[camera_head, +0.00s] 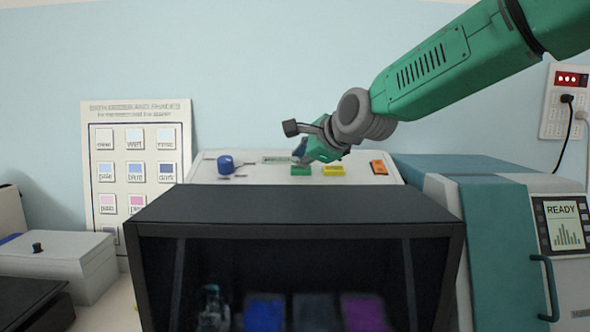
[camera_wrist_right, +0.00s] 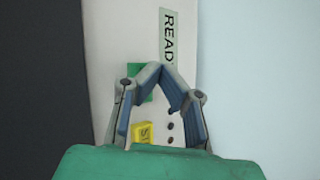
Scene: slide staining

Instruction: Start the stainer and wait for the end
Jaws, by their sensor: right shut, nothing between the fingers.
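The stainer stands in the middle, with a dark open-fronted cabinet (camera_head: 300,205) and a white control panel (camera_head: 255,178) at the top behind it. The panel bears a green button (camera_head: 301,171), a yellow button (camera_head: 333,171), an orange switch (camera_head: 379,167) and a blue knob (camera_head: 226,164). My right gripper (camera_head: 300,158) is shut and empty, its tips over the panel at the green button. In the right wrist view the fingertips (camera_wrist_right: 170,90) meet beside the green button (camera_wrist_right: 140,85), which they partly hide; contact is unclear. The panel's display (camera_wrist_right: 169,38) there begins "READ". My left gripper is out of view.
Inside the cabinet are a glass bottle (camera_head: 213,308) and blue, dark and purple trays. A teal and white machine (camera_head: 480,225) at right has a screen reading READY (camera_head: 562,224). A colour chart (camera_head: 137,165) leans on the wall; a grey box (camera_head: 60,262) stands at left.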

